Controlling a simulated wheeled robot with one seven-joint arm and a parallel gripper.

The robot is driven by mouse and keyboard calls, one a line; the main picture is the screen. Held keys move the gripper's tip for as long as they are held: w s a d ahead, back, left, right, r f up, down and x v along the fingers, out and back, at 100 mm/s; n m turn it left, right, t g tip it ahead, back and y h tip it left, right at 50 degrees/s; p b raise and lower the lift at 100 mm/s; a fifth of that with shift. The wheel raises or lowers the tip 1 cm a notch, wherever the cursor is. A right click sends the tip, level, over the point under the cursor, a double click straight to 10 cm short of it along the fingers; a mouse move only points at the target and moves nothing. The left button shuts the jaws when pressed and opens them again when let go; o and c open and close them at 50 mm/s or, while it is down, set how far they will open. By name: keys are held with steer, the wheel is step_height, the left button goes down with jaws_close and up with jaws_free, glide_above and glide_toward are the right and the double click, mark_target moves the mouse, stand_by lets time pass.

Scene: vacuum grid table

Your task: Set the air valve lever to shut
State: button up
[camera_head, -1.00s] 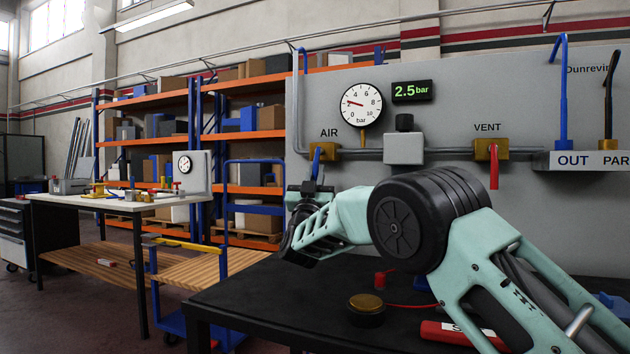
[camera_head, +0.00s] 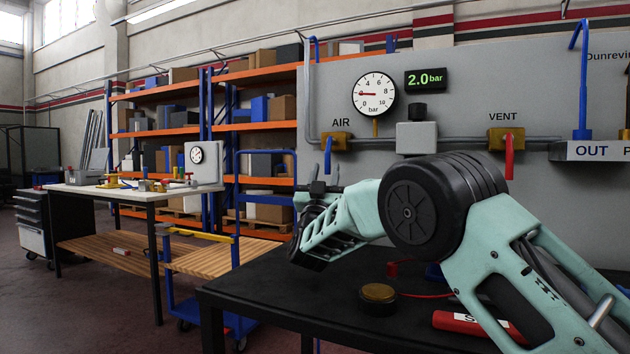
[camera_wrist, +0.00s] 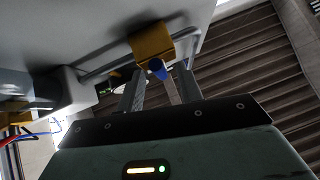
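The air valve is a yellow block (camera_head: 337,142) under the AIR label on the grey panel. Its blue lever (camera_head: 328,156) points down, across the horizontal pipe. My gripper (camera_head: 325,187) is just below the lever, over the table's left part. In the wrist view, the yellow valve block (camera_wrist: 152,42) is ahead, and the blue lever's end (camera_wrist: 157,69) shows between the two grey fingers of my gripper (camera_wrist: 160,88). The fingers stand apart, with gaps beside the lever.
The vent valve (camera_head: 506,139) with a red lever hangs to the right. A grey box (camera_head: 416,138) is between the valves. A blue trolley stands at left.

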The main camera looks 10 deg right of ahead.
steer(key=shift+v, duration=1.25)
steer(key=s+a, duration=0.5)
steer(key=s, duration=0.5)
steer(key=shift+s+r+p, duration=0.2)
steer(key=shift+s+p, duration=0.05)
steer(key=shift+p, duration=0.15)
